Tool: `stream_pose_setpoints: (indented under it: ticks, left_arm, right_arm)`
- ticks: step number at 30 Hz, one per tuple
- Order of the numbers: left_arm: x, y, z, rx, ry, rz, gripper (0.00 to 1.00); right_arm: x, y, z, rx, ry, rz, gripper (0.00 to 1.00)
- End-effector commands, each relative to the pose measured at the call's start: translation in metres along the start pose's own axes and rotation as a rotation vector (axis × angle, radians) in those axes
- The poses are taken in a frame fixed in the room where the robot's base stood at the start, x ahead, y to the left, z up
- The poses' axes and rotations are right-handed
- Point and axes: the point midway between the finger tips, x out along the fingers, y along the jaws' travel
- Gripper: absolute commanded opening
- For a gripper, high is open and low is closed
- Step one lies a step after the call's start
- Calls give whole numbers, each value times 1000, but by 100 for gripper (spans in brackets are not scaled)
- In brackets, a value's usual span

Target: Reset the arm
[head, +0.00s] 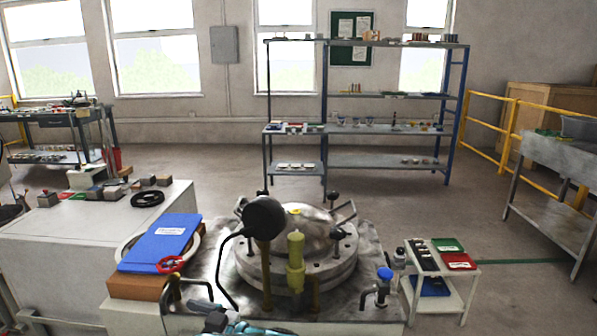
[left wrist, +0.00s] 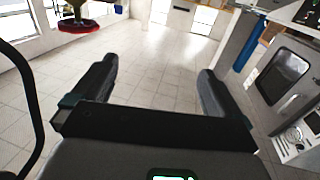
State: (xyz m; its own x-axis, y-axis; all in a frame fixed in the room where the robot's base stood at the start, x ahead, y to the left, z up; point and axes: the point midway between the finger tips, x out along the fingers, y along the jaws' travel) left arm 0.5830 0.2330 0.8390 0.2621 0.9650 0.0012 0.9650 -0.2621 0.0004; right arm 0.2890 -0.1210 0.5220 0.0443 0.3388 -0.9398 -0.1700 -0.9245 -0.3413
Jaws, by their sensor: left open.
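My left gripper (left wrist: 157,82) is seen in the left wrist view. Its two dark fingers stand wide apart with only tiled floor visible between them, so it is open and empty. Neither finger touches anything. In the head view, grey and teal parts show at the bottom edge, left of centre; I cannot tell whether they include a gripper. My right gripper does not show clearly in either view.
A metal test machine (head: 340,262) with a domed lid (head: 308,228), black round head (head: 263,218) and yellow-green cylinder (head: 296,262) stands close in front. A blue panel (head: 160,242) lies at left. A small cart (head: 440,285) stands right. Open floor lies beyond.

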Motion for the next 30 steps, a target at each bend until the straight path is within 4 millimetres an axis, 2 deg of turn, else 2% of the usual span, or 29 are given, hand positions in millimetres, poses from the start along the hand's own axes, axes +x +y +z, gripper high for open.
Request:
stream_pose_setpoints:
  ticks: [5, 11, 16, 19, 21, 23, 24, 26, 27, 30]
  left_arm:
    - [29, -12, 11, 25, -6, -57, 100]
    - [66, -34, 37, 128, 13, -60, 100]
    - [92, -41, 84, 232, -19, 113, 100]
    - [95, -43, 128, 286, -102, 292, 100]
    - [86, -48, 166, 322, -202, 442, 100]
    - [68, -55, 201, 350, -319, 581, 100]
    - [52, -63, 223, 369, -407, 667, 100]
    - [23, -78, 251, 395, -545, 785, 100]
    - [2, -90, 267, 413, -639, 855, 100]
    - [-51, -125, 296, 462, -869, 996, 100]
  right_arm:
    - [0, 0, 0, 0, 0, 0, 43]
    - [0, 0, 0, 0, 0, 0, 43]
    - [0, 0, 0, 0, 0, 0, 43]
    - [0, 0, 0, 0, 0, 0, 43]
    - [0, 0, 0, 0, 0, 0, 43]
    - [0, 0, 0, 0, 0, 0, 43]
    - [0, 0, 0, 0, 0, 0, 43]
    - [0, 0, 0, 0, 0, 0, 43]
    - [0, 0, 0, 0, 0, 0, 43]
    - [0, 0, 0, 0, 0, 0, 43]
